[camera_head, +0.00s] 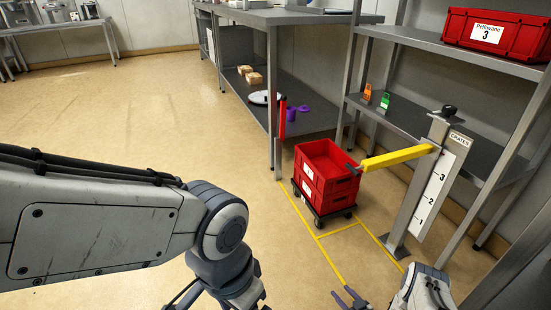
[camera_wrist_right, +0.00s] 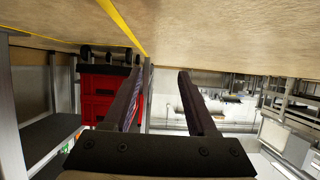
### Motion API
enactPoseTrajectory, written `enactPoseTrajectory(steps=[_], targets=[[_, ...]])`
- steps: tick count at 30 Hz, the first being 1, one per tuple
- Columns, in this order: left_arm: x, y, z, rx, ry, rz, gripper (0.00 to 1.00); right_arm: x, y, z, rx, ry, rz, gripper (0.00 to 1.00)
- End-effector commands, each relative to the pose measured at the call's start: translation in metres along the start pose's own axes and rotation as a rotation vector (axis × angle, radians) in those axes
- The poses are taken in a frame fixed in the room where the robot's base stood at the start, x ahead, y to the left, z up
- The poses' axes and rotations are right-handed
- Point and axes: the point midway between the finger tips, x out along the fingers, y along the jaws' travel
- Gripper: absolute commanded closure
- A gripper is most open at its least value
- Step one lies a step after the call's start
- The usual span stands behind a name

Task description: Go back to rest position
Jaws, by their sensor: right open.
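My right gripper (camera_head: 343,292) shows at the bottom edge of the head view, low over the floor and apart from every object. Its two dark fingers also show in the right wrist view (camera_wrist_right: 166,75), spread apart with nothing between them. My left arm comes in from the left across the lower part of the head view and bends down at its joint. Its gripper is outside the frame.
Stacked red crates (camera_head: 325,162) stand on a wheeled dolly (camera_head: 322,213) inside yellow floor lines. A shelf rack (camera_head: 400,112) stands at right, a grey workbench (camera_head: 285,17) behind. Left floor is open.

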Motion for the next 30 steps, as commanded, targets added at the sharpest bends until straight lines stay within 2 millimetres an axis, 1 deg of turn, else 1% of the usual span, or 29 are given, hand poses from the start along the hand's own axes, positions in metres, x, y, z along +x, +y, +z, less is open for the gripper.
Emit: enactPoseTrajectory(steps=[10,14,17,20,23,24,26,27,29,30], targets=[[-0.004,0.000,0.000,0.000,0.000,0.000,0.00,0.018,0.015,-0.032,-0.043,-0.074,-0.008,0.42],[-0.006,0.000,0.000,0.000,0.000,0.000,0.00,0.027,0.020,-0.053,-0.066,-0.116,-0.011,0.42],[-0.008,0.001,0.000,0.000,0.000,0.000,0.00,0.036,0.024,-0.074,-0.088,-0.157,-0.013,0.42],[-0.011,0.001,-0.001,0.000,0.000,0.000,0.00,0.045,0.025,-0.101,-0.112,-0.206,-0.014,0.42],[-0.014,0.001,-0.001,0.000,0.000,0.000,0.00,0.053,0.025,-0.137,-0.140,-0.263,-0.012,0.42],[-0.016,0.001,-0.001,0.000,0.000,0.000,0.00,0.056,0.022,-0.156,-0.154,-0.289,-0.011,0.42],[-0.018,0.001,-0.001,0.000,0.000,0.000,0.00,0.058,0.016,-0.186,-0.173,-0.335,-0.008,0.42],[-0.020,0.002,-0.001,0.000,0.000,0.000,0.00,0.059,0.010,-0.208,-0.185,-0.367,-0.006,0.42],[-0.023,0.002,-0.001,0.000,0.000,0.000,0.00,0.056,-0.002,-0.241,-0.198,-0.415,0.000,0.42],[-0.025,0.002,-0.001,0.000,0.000,0.000,0.00,0.052,-0.011,-0.261,-0.205,-0.446,0.003,0.42]])
